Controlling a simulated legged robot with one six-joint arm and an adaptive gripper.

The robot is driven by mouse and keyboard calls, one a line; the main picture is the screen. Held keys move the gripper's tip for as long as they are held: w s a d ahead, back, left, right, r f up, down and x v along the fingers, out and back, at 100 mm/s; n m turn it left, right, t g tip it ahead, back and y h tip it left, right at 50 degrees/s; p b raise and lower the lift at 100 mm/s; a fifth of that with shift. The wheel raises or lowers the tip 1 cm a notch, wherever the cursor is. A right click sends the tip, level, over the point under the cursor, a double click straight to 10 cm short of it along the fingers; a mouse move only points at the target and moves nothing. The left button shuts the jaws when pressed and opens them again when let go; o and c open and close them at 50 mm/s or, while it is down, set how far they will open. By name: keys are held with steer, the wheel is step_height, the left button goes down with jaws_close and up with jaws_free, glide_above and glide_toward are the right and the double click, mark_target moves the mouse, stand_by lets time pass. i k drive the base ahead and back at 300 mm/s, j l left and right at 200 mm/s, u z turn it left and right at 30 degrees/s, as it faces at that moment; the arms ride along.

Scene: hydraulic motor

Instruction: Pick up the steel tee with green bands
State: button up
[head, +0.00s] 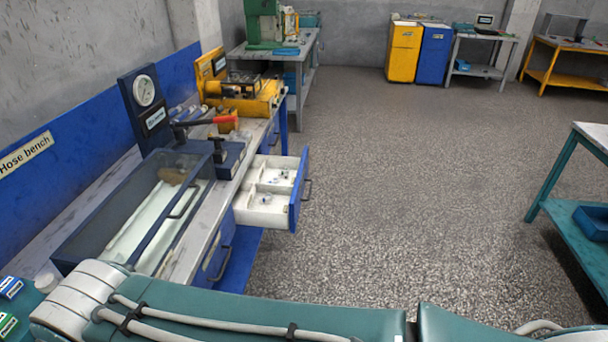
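Several small fittings (283,173) lie in the white compartments of an open drawer (262,216) with a blue front. They look metallic with bluish marks, but are too small to tell apart. I cannot make out which one, if any, is the steel tee with green bands. My gripper is not in view. Only my teal arm links show, stretched across the bottom of the head view.
The drawer juts from the hose bench (224,190) into the aisle. On the bench are a lidded test box (135,215), a gauge (144,90) and a yellow machine (248,98). A teal table (570,190) stands right. The floor (400,180) between is clear.

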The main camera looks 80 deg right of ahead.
mark_target(285, 172)
steer(key=z, duration=0.4)
steer(key=k+l+z, duration=0.1)
steer(key=z, duration=0.3)
steer(key=l+z, duration=0.2)
steer(key=z, duration=0.15)
steer(key=i+z, duration=0.15)
steer(key=z, duration=0.5)
steer(key=j+z, duration=0.25)
steer(key=k+z, duration=0.15)
steer(key=z, duration=0.15)
steer(key=i+z, duration=0.2)
steer(key=i+l+z, duration=0.25)
steer(key=i, duration=0.3)
steer(key=i+z, duration=0.3)
steer(key=i, duration=0.25)
steer(key=i+l+u, duration=0.1)
steer(key=i+u, duration=0.25)
steer(key=i, duration=0.15)
steer(key=i+l+u, duration=0.75)
steer(key=i, duration=0.15)
steer(key=j, duration=0.1)
